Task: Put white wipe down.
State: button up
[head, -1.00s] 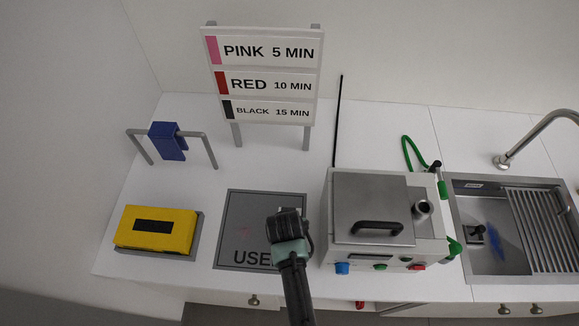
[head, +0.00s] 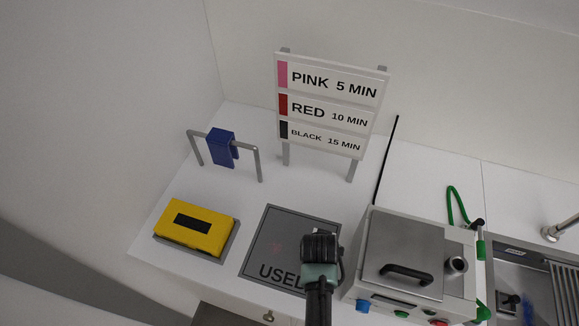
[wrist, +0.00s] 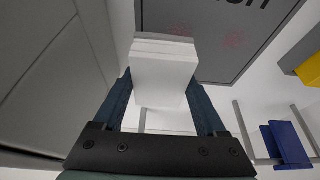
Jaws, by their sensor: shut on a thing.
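The white wipe (wrist: 165,78) is a folded white block between the fingers of my gripper (wrist: 163,95) in the wrist view. My gripper is shut on it. In the head view my gripper (head: 320,245) is over the right part of the grey mat marked USED (head: 272,238), and it hides most of the wipe. The mat (wrist: 215,62) also shows in the wrist view, beyond the wipe, with faint pink stains on it. I cannot tell how high the wipe is above the mat.
A yellow pack (head: 196,228) with a black label lies left of the mat. A blue cloth (head: 221,148) hangs on a grey rail behind it. A steel-lidded box (head: 415,255) stands close on the right, with a sink (head: 520,258) beyond. A colour-time sign (head: 330,105) stands behind.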

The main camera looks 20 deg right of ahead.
notch_tip(320, 180, up, 15)
jog(key=p, duration=0.5)
jog(key=s+a+f+n+b, duration=0.1)
jog(key=a+f+n+b, duration=0.1)
jog(key=a+f+b, duration=0.3)
jog(key=s+a+f+n+y+b, duration=0.1)
jog(key=s+a+f+n+b, duration=0.1)
jog(key=a+f+b, duration=0.3)
jog(key=s+a+f+n+y+b, duration=0.1)
jog(key=a+f+n+b, duration=0.1)
jog(key=a+f+b, duration=0.3)
jog(key=shift+s+a+f+b, duration=0.15)
jog(key=shift+a+f+b, duration=0.15)
jog(key=shift+f+b, duration=0.75)
jog(key=shift+r+t, duration=0.3)
jog(key=shift+r, duration=0.15)
jog(key=shift+d, duration=0.1)
